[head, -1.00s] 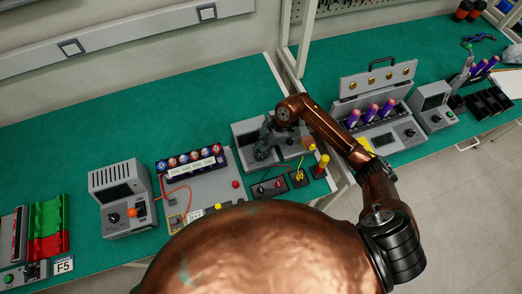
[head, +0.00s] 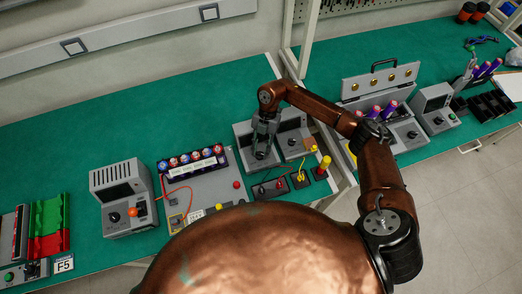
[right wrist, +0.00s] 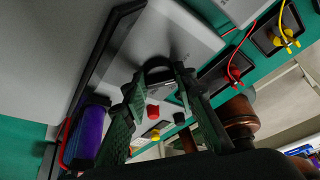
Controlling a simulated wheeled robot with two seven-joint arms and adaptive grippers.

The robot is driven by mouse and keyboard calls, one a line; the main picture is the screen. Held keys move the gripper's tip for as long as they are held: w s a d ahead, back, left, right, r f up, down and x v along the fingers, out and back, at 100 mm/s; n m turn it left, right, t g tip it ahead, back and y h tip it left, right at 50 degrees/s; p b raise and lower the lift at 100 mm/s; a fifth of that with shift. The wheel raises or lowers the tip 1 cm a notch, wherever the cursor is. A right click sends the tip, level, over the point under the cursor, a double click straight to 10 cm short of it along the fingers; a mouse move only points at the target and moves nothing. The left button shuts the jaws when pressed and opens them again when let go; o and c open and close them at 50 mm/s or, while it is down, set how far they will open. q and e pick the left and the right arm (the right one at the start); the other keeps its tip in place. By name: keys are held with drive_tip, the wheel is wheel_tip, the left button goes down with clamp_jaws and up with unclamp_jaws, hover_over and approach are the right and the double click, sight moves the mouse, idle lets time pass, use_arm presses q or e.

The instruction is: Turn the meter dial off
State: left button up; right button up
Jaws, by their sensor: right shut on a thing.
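The grey meter box (head: 242,131) stands on the green bench near the middle of the head view. My right gripper (head: 261,153) points down onto the dial end of this box. In the right wrist view, the right gripper (right wrist: 160,80) has its green-black fingers on both sides of the dark round dial (right wrist: 158,63), shut on it. The fingers cover much of the dial, so its pointer setting cannot be read. My left gripper is in no view.
A second grey box (head: 292,121) stands close on the right. Terminal blocks (head: 270,187) with red and yellow wires lie just in front. A battery board (head: 207,183) is at the left, and an open case (head: 378,84) at the right.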

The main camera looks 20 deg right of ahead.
drive_tip(key=shift+a+n+h+b, duration=0.1)
drive_tip(key=shift+n+h+b, duration=0.2)
drive_tip(key=shift+n, duration=0.7)
drive_tip(key=o, duration=1.2)
drive_tip(key=shift+c, duration=0.2)
drive_tip(key=v, duration=1.2)
drive_tip(key=shift+w, duration=0.2)
